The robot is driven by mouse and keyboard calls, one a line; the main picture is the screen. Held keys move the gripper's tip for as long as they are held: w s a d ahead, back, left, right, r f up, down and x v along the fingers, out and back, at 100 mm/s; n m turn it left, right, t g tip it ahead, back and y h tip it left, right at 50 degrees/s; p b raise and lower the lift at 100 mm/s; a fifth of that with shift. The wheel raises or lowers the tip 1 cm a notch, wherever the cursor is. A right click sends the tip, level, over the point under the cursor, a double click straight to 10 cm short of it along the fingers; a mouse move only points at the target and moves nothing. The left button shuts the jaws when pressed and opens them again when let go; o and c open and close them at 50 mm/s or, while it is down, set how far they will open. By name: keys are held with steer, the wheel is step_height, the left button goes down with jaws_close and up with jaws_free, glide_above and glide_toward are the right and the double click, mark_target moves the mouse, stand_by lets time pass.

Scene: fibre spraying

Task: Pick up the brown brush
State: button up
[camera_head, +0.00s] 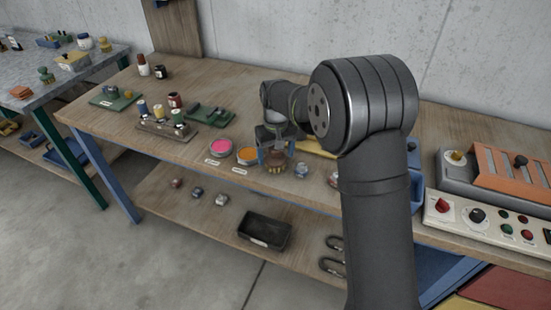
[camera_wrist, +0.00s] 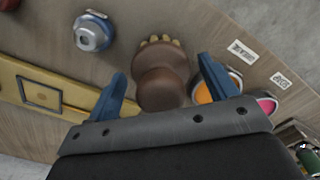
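The brown brush (camera_wrist: 160,80) has a rounded brown body and pale tufts at its top edge in the wrist view. In the head view the brush (camera_head: 276,163) stands near the front edge of the table. My gripper (camera_wrist: 162,68) has one blue finger on each side of the brush, with gaps between fingers and brush. In the head view my gripper (camera_head: 275,152) points down at the brush, and its fingers partly hide it. Whether the fingers reach down beside the brush or stay above it is hard to tell.
Orange (camera_head: 247,155) and pink (camera_head: 220,147) paint pots stand left of the brush. A small blue-and-silver item (camera_head: 301,170) is on its right. A yellow framed piece (camera_wrist: 40,95) lies close to my gripper. A control panel (camera_head: 480,218) fills the table's right end.

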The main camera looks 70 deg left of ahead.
steer(key=c, duration=0.9)
steer(key=shift+r, duration=0.1)
steer(key=shift+r, duration=0.6)
step_height(320, 180, up, 3)
steer(key=shift+f, duration=0.2)
steer(key=w+d+r, duration=0.2)
steer(key=w, duration=0.1)
steer(key=w+d+r, duration=0.2)
steer(key=w+d, duration=0.1)
steer(key=w+d+r, duration=0.2)
steer(key=w+r, duration=0.1)
steer(key=shift+d, duration=0.3)
